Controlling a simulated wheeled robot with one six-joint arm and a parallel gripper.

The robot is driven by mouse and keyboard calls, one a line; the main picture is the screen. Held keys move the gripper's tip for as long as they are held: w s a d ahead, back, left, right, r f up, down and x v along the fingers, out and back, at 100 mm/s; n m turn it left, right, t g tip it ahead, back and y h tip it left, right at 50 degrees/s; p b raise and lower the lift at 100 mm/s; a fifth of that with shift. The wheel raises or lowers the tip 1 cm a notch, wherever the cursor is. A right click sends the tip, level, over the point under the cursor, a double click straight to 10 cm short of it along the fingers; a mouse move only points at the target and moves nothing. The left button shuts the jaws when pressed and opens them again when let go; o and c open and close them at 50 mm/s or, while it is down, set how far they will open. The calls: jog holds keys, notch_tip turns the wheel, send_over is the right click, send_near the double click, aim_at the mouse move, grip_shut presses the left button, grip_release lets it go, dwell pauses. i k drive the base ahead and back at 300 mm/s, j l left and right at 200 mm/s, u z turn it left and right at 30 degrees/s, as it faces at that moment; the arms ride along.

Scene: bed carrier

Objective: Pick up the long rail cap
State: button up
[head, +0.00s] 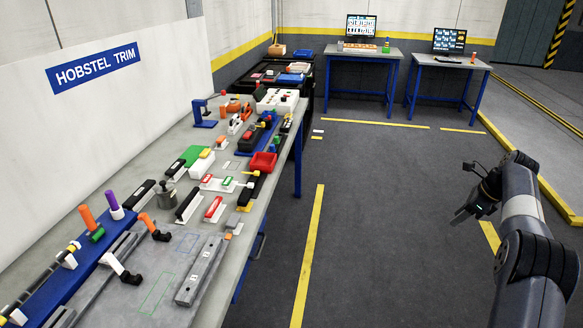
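A long grey bar (201,271) with a few dark spots along its top lies on the near right part of the workbench (185,243), close to its front edge. It looks like the long rail cap, but no label confirms this. A long dark rail on a blue base (75,262) lies to its left. My gripper (462,213) is at the right of the view, over the open floor and well apart from the bench. It holds nothing that I can see. Its fingers are small and dark, so their opening is unclear.
Green and blue outlines (157,293) mark the bench beside the bar. A black-ended white clamp (121,268), a red bin (263,163) and many small parts crowd the bench. Two desks (364,54) stand at the back. The floor between bench and arm is clear.

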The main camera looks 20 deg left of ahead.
aim_at(144, 188)
jog(key=i+u, duration=0.45)
jog(key=i+l+u, duration=0.2)
jog(key=i+u, duration=0.2)
jog(key=i, duration=0.15)
jog(key=i+l+u, duration=0.45)
jog(key=i+u, duration=0.25)
jog(key=u, duration=0.2)
jog(key=i+l+u, duration=0.2)
jog(key=u, duration=0.25)
jog(key=i+l+u, duration=0.25)
jog(key=u, duration=0.25)
jog(key=i+l+u, duration=0.2)
jog(key=l+u, duration=0.25)
jog(key=i+l+u, duration=0.15)
jog(key=l+u, duration=0.15)
jog(key=i+l+u, duration=0.1)
jog(key=l+u, duration=0.15)
jog(key=l, duration=0.2)
jog(key=l+u, duration=0.3)
jog(key=i+l, duration=0.05)
jog(key=l, duration=0.05)
